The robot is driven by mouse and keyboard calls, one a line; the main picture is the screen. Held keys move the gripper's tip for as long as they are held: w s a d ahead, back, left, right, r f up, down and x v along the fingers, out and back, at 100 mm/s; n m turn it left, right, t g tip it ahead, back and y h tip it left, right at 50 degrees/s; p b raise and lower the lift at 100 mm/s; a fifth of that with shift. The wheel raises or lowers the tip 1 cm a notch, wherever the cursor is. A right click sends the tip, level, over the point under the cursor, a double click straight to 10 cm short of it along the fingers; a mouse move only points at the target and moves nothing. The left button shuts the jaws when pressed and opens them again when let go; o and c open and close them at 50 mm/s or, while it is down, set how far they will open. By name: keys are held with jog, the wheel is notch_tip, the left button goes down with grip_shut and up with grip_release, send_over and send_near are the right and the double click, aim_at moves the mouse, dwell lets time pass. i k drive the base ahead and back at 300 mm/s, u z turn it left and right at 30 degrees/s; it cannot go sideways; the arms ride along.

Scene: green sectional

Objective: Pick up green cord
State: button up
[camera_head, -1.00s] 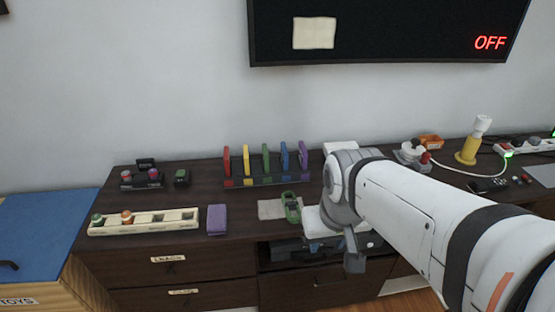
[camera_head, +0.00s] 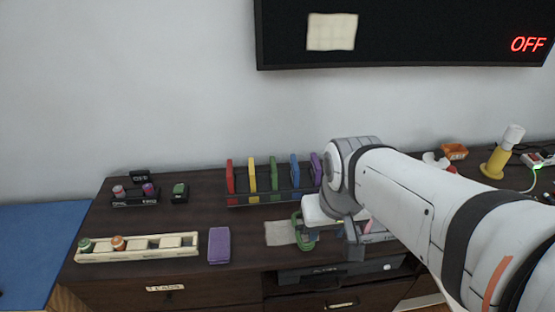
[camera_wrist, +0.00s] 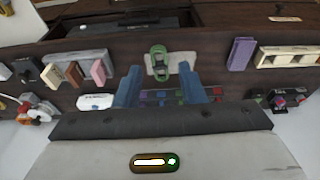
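The green cord (camera_head: 306,233) is a small looped bundle near the front edge of the dark cabinet top, partly on a pale square pad (camera_head: 280,233). In the wrist view the cord (camera_wrist: 158,62) lies over the pad (camera_wrist: 150,71), beyond the fingertips and roughly in line with the gap between them. My gripper (camera_wrist: 161,80) shows two blue fingers spread apart with nothing between them. In the head view my gripper (camera_head: 352,240) is just right of the cord, and the wrist hides part of it.
A rack of coloured upright pieces (camera_head: 273,197) stands behind the cord. To the left are a purple block (camera_head: 219,246) and a cream tray with several compartments (camera_head: 140,256). In the wrist view a white device (camera_wrist: 95,102) and pink and brown pieces (camera_wrist: 98,72) sit to the left.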

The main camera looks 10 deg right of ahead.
aim_at(298, 230)
jog(key=z, duration=0.05)
jog(key=k, duration=1)
jog(key=z, duration=1.6)
jog(key=k, duration=0.3)
jog(key=z, duration=0.35)
jog(key=i, duration=0.45)
